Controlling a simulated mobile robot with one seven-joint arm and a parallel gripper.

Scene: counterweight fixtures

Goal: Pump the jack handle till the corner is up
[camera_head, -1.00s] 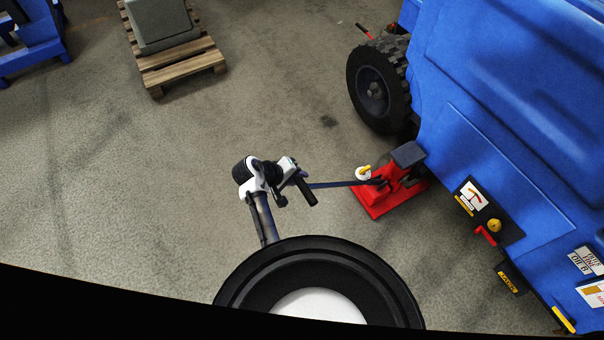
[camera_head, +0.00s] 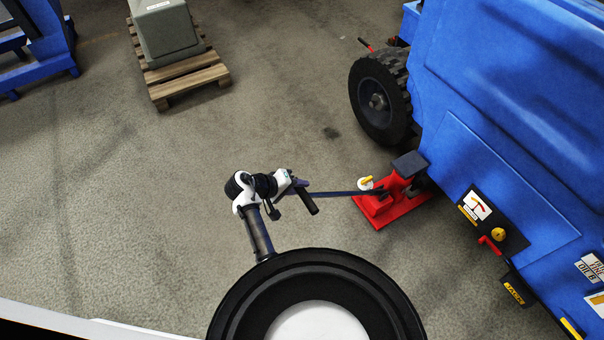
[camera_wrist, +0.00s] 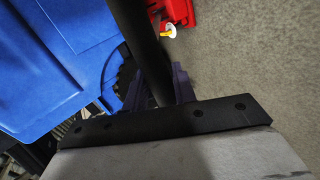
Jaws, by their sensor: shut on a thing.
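The red jack (camera_head: 385,207) stands on the floor beside the blue machine (camera_head: 510,130), with its dark saddle at the machine's lower corner near the wheel (camera_head: 379,101). A white disc with a yellow knob (camera_head: 366,183) sits on the jack. The dark jack handle (camera_head: 335,193) reaches left from the jack to my gripper (camera_head: 302,187). In the wrist view my gripper (camera_wrist: 165,92) is shut around the black handle (camera_wrist: 142,45), and part of the red jack (camera_wrist: 177,12) shows beyond. Whether the saddle touches the machine cannot be told.
A wooden pallet (camera_head: 190,82) with a grey block (camera_head: 165,30) stands at the back left. A blue frame (camera_head: 45,45) is at the far left. A panel with a gauge (camera_head: 478,204) and a red lever (camera_head: 490,244) is on the machine's side. The floor between is clear.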

